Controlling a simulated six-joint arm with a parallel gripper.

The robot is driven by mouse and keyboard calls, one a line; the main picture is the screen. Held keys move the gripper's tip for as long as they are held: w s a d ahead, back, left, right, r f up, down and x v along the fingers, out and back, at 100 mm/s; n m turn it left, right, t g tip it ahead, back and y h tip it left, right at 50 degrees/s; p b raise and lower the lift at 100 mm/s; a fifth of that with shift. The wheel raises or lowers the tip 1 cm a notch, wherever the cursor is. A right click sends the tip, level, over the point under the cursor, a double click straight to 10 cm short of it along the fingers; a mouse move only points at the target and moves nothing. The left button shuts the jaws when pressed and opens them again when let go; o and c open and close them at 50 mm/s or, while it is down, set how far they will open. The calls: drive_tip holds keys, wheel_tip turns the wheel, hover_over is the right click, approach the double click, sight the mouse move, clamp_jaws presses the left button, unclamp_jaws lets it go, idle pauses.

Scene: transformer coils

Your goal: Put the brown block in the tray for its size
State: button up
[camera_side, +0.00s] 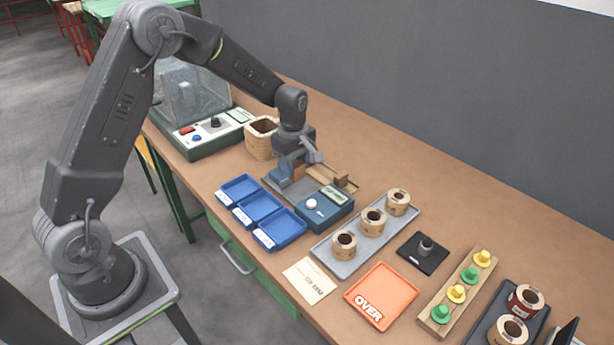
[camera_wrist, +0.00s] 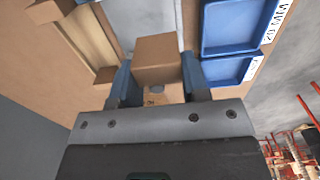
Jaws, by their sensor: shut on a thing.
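The brown block (camera_wrist: 158,58) sits between the two blue fingers of my gripper (camera_wrist: 157,80) in the wrist view, and the gripper is shut on it. In the side view my gripper (camera_side: 297,168) points down over the grey plate of the measuring device; the block is mostly hidden there by the fingers. Three blue trays stand in a row in front: the far one (camera_side: 239,190), the middle one (camera_side: 258,208) and the near one (camera_side: 280,230). They look empty. Each has a white label on its front, too small to read in the side view.
A blue measuring device (camera_side: 325,211) with a display stands right of the trays, beside a wooden channel (camera_side: 333,175). A grey tray (camera_side: 335,250) with three coils, an orange OVER tray (camera_side: 381,296) and a paper card (camera_side: 309,280) lie nearer. A cardboard box (camera_side: 260,140) stands behind.

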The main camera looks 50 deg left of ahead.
drive_tip(key=s+a+r, duration=0.5)
drive_tip(key=a, duration=0.2)
drive_tip(key=s+d, duration=0.3)
drive_tip(key=s, duration=0.7)
drive_tip(key=w+d+f, duration=0.1)
drive_tip(key=d+f, duration=0.1)
drive_tip(key=d, duration=0.1)
drive_tip(key=w+d+f, duration=0.2)
drive_tip(key=d+f, duration=0.1)
drive_tip(key=w+d+f, duration=0.1)
drive_tip(key=d+f, duration=0.1)
drive_tip(key=d, duration=0.2)
drive_tip(key=shift+w+f, duration=0.25)
drive_tip(key=shift+w, duration=0.15)
drive_tip(key=shift+d+f, duration=0.1)
drive_tip(key=shift+f, duration=1.9)
drive_tip(key=shift+f, duration=0.15)
drive_tip(key=o, duration=0.7)
